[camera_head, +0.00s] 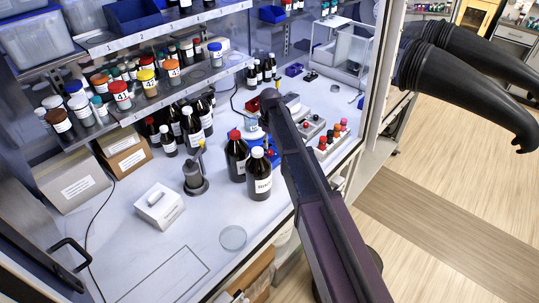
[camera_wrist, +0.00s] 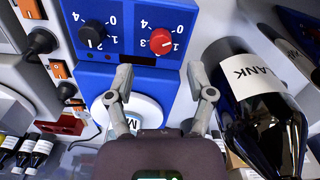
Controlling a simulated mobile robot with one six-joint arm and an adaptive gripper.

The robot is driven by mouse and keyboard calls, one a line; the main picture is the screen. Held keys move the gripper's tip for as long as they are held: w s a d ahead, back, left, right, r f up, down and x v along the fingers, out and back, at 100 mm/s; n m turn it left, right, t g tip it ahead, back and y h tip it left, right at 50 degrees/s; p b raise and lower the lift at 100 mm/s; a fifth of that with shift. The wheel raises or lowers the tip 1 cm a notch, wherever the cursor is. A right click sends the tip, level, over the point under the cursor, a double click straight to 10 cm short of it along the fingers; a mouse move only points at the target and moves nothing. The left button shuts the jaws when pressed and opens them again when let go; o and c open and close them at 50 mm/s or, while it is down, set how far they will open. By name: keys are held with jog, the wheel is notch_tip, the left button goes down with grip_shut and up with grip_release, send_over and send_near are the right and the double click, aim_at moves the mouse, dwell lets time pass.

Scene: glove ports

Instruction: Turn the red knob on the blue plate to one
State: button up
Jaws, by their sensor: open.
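In the wrist view the blue plate (camera_wrist: 127,32) fills the top middle, with its digits upside down. The red knob (camera_wrist: 162,41) is on its right side, inside a printed number dial. A black knob (camera_wrist: 92,33) with its own dial is on the left. I cannot tell which number the red knob points to. My gripper (camera_wrist: 160,78) is open and empty, its two fingertips just below the red knob in the picture and apart from it.
A dark bottle labelled BLANK (camera_wrist: 285,135) stands close to the right finger. A white round top (camera_wrist: 140,110) lies behind the fingers. Orange switches (camera_wrist: 60,69) are at the left. In the head view dark bottles (camera_head: 237,158) stand left of my arm; the front bench is mostly clear.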

aim_at(270, 151)
jog(key=shift+f+b, duration=2.3)
jog(key=shift+f, duration=0.3)
grip_shut()
